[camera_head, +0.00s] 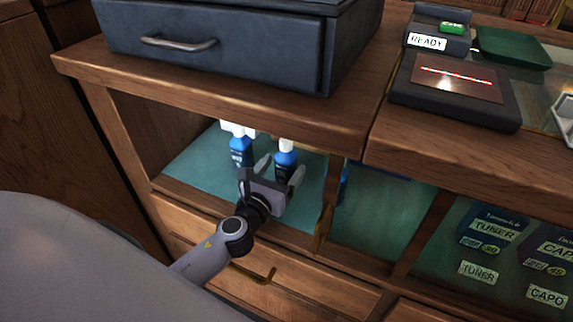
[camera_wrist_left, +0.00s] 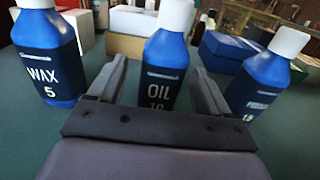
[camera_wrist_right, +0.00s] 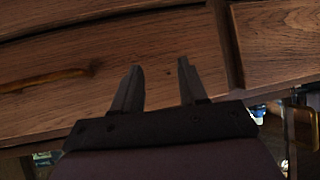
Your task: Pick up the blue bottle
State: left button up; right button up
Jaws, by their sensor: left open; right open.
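Blue bottles with white caps stand upright in the open shelf under the counter. In the left wrist view, the bottle labelled OIL 10 (camera_wrist_left: 165,62) is straight ahead between my left gripper's (camera_wrist_left: 160,68) two fingers. A WAX 5 bottle (camera_wrist_left: 50,58) stands to its left, and a third blue bottle (camera_wrist_left: 262,86) with a hard-to-read label to its right. In the head view, my open left gripper (camera_head: 280,170) reaches in front of one bottle (camera_head: 287,158), with another bottle (camera_head: 240,150) to its left. My open right gripper (camera_wrist_right: 160,65) is empty, facing wooden drawer fronts.
The wooden counter top (camera_head: 345,112) overhangs the shelf, and a divider (camera_head: 327,195) bounds it on the right. A dark drawer unit (camera_head: 220,45) sits on top. Boxes (camera_wrist_left: 130,30) stand behind the bottles. A drawer handle (camera_head: 262,277) is below the left arm.

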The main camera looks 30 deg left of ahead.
aim_at(289, 159)
pick_arm(q)
jog(key=shift+w, duration=1.95)
jog(key=c, duration=1)
jog(key=shift+r, duration=0.1)
jog(key=shift+c, duration=0.7)
jog(key=shift+r, duration=0.1)
